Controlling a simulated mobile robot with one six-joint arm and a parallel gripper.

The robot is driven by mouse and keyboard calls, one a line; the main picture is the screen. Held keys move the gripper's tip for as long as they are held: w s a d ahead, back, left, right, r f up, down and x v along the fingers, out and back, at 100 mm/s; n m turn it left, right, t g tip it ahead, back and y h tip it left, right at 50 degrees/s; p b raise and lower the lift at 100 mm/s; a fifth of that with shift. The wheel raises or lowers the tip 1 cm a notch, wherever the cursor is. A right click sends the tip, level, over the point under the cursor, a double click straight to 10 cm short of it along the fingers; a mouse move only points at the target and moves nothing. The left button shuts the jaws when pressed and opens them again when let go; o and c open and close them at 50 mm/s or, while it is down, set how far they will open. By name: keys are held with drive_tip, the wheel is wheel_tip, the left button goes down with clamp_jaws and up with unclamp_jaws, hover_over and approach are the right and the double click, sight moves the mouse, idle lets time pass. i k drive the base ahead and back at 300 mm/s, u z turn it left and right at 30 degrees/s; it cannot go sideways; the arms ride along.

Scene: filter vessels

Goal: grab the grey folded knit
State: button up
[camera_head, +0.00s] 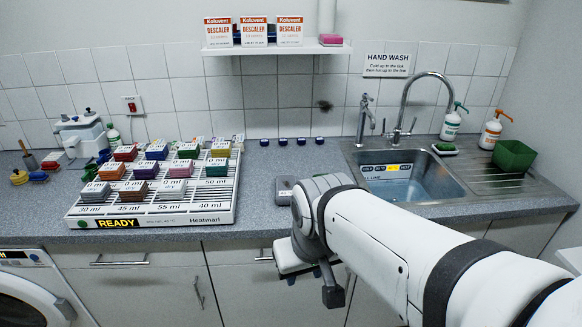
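I cannot clearly make out a folded knit at this size. Another low grey item (284,192) lies on the worktop between the rack and my arm. My gripper (312,282) hangs in front of the counter edge, below worktop height and apart from both grey items. Its fingers are partly hidden by my wrist, so its opening does not show.
The rack's front reads READY. A shelf (277,49) holds descaler boxes. Worktop (262,212) beside the rack is clear.

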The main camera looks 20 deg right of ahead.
sight(285, 184)
drive_tip(key=i, duration=1)
drive_tip(key=z, duration=0.05)
